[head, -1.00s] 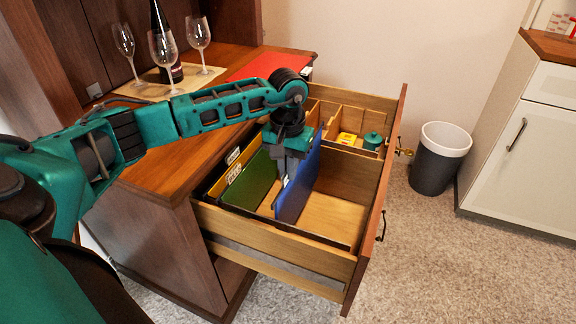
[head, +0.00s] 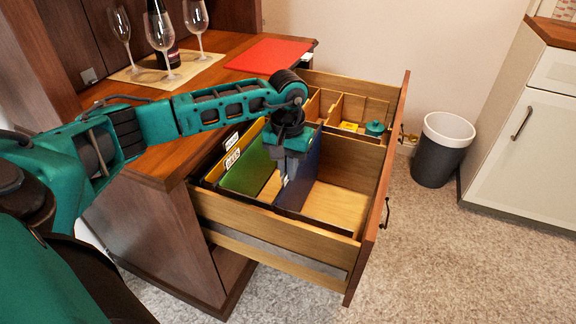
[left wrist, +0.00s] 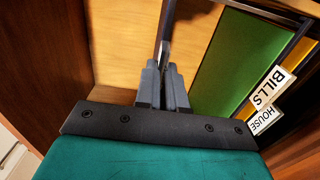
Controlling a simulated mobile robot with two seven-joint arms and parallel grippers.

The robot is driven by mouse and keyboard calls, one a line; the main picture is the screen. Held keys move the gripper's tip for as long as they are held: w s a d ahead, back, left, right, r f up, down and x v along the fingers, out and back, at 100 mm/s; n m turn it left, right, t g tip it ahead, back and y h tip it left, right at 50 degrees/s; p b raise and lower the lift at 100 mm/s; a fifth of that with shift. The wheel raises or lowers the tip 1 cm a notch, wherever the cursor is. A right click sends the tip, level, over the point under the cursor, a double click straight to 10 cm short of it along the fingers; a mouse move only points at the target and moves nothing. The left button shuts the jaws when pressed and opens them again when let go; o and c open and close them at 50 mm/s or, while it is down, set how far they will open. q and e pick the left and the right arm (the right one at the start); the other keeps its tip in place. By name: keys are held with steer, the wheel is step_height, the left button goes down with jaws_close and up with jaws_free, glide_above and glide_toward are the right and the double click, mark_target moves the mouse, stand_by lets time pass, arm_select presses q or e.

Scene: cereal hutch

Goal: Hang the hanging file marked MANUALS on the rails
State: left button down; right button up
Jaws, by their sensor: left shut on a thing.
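My left gripper (head: 290,172) is shut on the top edge of a blue hanging file (head: 304,178) inside the open drawer (head: 275,225). In the left wrist view the gripper's fingers (left wrist: 162,85) close on the file, which shows nearly edge-on. The file's label is not visible. The file hangs upright and low, right of the green file (head: 247,172). A dark rail (left wrist: 268,14) shows in the left wrist view; whether the blue file's hooks rest on the rails cannot be told. My right gripper is not in view.
A yellow file stands behind the green one, with tags reading BILLS (left wrist: 268,88) and HOUSE (left wrist: 262,121). Free room lies right of the blue file. Compartments at the back hold a teal jar (head: 375,128) and a yellow box (head: 349,126). Glasses and a bottle stand on the cabinet top.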

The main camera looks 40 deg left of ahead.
arm_select(q)
steer(key=shift+f, duration=0.1)
steer(key=c, duration=1.7)
jaws_free()
steer(key=o, duration=0.6)
steer(key=shift+c, duration=0.2)
steer(key=shift+o, duration=1.6)
steer(key=shift+r+p, duration=1.8)
steer(key=shift+r, duration=0.75)
